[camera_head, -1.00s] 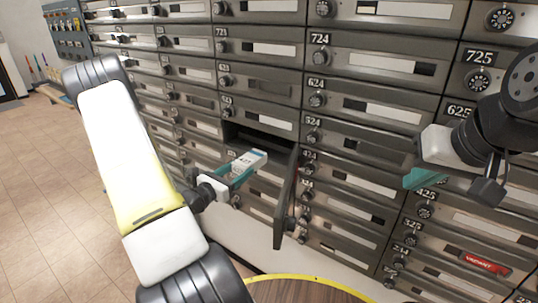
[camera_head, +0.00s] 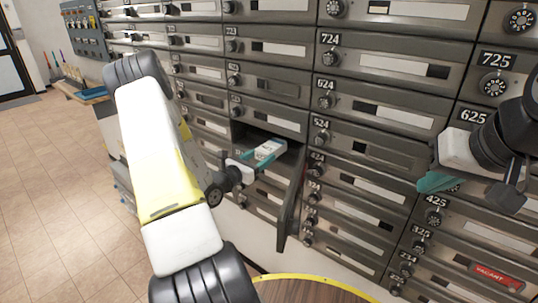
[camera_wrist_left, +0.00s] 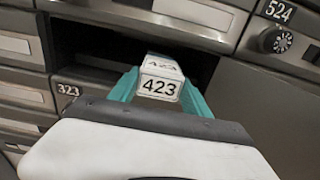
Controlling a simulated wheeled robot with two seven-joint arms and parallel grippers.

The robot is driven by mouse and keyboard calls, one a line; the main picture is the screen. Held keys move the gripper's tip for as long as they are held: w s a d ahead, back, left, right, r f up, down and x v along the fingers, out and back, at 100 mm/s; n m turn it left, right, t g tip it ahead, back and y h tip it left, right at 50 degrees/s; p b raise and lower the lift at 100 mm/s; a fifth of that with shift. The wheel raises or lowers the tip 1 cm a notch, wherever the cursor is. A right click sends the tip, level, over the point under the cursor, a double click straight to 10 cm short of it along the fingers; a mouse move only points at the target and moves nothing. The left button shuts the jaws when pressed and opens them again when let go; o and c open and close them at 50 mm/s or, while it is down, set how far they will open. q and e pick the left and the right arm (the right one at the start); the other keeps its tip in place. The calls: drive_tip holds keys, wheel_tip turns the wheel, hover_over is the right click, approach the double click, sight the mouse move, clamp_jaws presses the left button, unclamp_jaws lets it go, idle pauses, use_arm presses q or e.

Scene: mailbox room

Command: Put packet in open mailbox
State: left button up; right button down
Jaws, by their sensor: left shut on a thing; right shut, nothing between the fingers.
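The packet (camera_head: 268,151) is a small white and blue box. Its near face reads 423 in the left wrist view (camera_wrist_left: 159,89). My left gripper (camera_head: 254,163) is shut on it with teal fingers on both sides. The open mailbox (camera_wrist_left: 90,42) is a dark slot below 523, and its door (camera_head: 289,208) stands swung out on the right side. The packet's far end is at the mouth of the slot; how deep it reaches is hidden. My right gripper (camera_head: 438,182) is shut and empty, in front of the boxes at the right.
Closed mailboxes with dials surround the slot, such as 524 (camera_wrist_left: 278,12) and 323 (camera_wrist_left: 70,90). The open door's edge is close to the right of my left gripper. A round yellow-rimmed wooden top (camera_head: 305,290) is below. Floor (camera_head: 60,220) is clear at left.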

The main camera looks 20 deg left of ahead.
use_arm(q)
drive_tip(key=x, duration=1)
drive_tip(key=shift+f, duration=0.35)
drive_tip(key=shift+f+x, duration=0.2)
drive_tip(key=shift+x, duration=0.9)
drive_tip(key=o, duration=1.4)
drive_tip(key=shift+s, duration=0.1)
drive_tip(key=shift+v, duration=5.9)
